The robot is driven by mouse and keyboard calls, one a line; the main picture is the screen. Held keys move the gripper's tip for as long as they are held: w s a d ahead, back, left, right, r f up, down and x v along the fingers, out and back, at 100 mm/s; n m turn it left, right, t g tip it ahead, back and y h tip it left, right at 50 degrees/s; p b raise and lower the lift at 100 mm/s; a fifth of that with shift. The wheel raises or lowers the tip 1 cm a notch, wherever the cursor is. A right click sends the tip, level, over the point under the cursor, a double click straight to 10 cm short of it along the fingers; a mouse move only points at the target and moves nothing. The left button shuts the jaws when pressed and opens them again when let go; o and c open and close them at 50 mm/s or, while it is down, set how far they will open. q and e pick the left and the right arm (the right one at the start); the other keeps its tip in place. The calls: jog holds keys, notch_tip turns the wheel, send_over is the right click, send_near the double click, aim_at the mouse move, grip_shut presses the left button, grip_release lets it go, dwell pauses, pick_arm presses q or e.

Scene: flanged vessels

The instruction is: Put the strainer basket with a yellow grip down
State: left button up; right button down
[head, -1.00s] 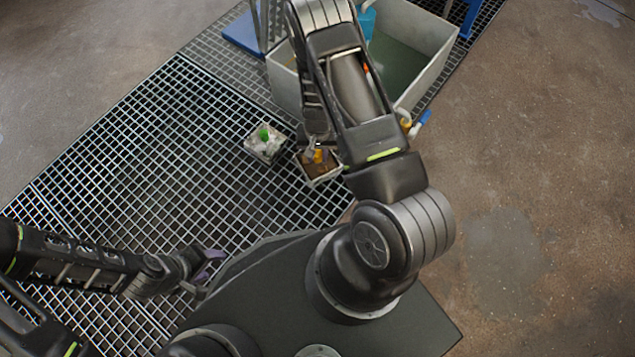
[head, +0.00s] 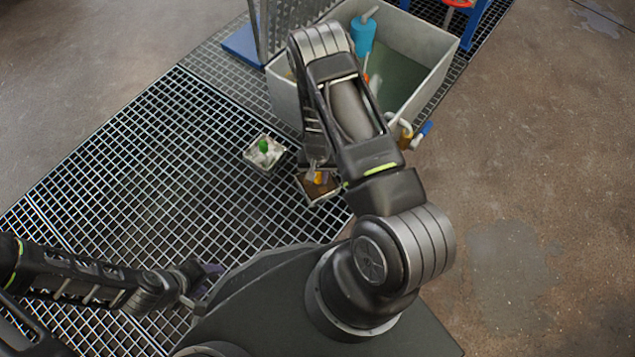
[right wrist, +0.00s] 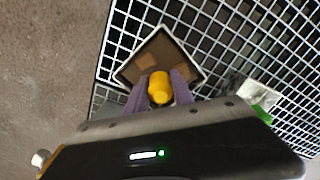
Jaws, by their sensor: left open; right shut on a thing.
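The strainer basket with a yellow grip (head: 330,190) is a square, brown-bottomed basket with a pale rim, just beyond my base in the head view. In the right wrist view its yellow grip (right wrist: 160,90) stands between the two purple fingers of my right gripper (right wrist: 160,86), which is shut on it. In the head view my right forearm partly covers the basket. Whether its underside touches the floor grating (head: 150,180) I cannot tell. My left gripper (head: 205,284) is open and apart from the basket, at the lower left, partly hidden by my base.
A basket with a green grip (head: 264,152) stands on the grating just left of the held one; it also shows in the right wrist view (right wrist: 258,95). A grey tank (head: 433,70) stands behind, with blue, yellow and white handles by it. The grating at left is clear.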

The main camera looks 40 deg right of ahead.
aim_at(318, 183)
jog(key=shift+f+b, duration=0.85)
jog(key=shift+f, duration=1.05)
jog(key=c, duration=1.6)
grip_release()
jog(key=shift+f, duration=0.1)
jog(key=o, duration=0.5)
